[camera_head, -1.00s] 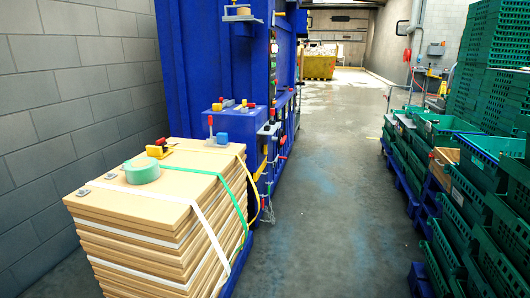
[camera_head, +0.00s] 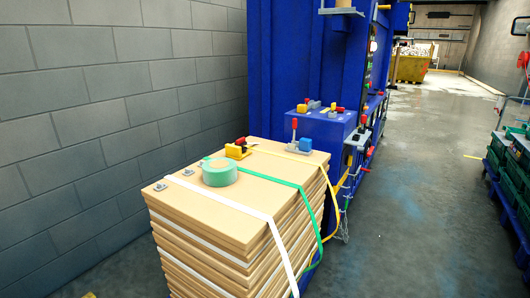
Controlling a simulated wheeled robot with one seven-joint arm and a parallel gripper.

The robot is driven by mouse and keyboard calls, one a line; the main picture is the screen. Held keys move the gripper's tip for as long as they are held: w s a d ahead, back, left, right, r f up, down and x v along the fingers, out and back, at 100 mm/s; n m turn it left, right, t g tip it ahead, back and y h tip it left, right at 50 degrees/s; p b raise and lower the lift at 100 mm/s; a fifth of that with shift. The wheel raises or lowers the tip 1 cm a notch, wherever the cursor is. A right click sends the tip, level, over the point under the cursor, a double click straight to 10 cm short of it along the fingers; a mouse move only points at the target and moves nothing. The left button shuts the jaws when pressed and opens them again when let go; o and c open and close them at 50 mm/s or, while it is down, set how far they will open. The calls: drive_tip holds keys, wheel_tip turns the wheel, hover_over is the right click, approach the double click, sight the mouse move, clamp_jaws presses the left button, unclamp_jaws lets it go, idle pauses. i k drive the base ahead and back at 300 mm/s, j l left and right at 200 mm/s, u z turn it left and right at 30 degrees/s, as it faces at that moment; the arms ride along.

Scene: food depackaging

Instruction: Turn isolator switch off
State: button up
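No isolator switch can be told apart for sure. The side of the blue machine (camera_head: 290,60) carries several small controls and boxes, including red parts (camera_head: 364,119), too small to make out. A lower blue box (camera_head: 322,128) at its front bears small red, yellow and blue devices. A red-handled lever device with a blue block (camera_head: 305,144) and a yellow and red device (camera_head: 237,150) sit at the back of a cardboard stack.
The strapped cardboard stack (camera_head: 215,232) stands in front of the machine, with a green tape roll (camera_head: 219,176) on top. A grey block wall (camera_head: 100,110) is at left. Open floor (camera_head: 420,200) lies to the right, bounded by green crates (camera_head: 512,170). A yellow skip (camera_head: 411,66) stands far back.

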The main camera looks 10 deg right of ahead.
sight(349, 161)
drive_tip(key=i+l+z, duration=0.15)
drive_tip(key=i+z, duration=0.25)
drive_tip(key=i, duration=0.3)
drive_tip(key=i+z, duration=0.4)
drive_tip(key=i, duration=0.25)
drive_tip(key=i+j+z, duration=0.45)
drive_tip(key=i, duration=0.2)
drive_tip(key=i+u, duration=0.1)
drive_tip(key=i, duration=0.8)
drive_tip(key=i+l, duration=0.2)
drive_tip(key=i, duration=0.75)
drive_tip(key=i+j, duration=0.1)
drive_tip(key=i, duration=0.2)
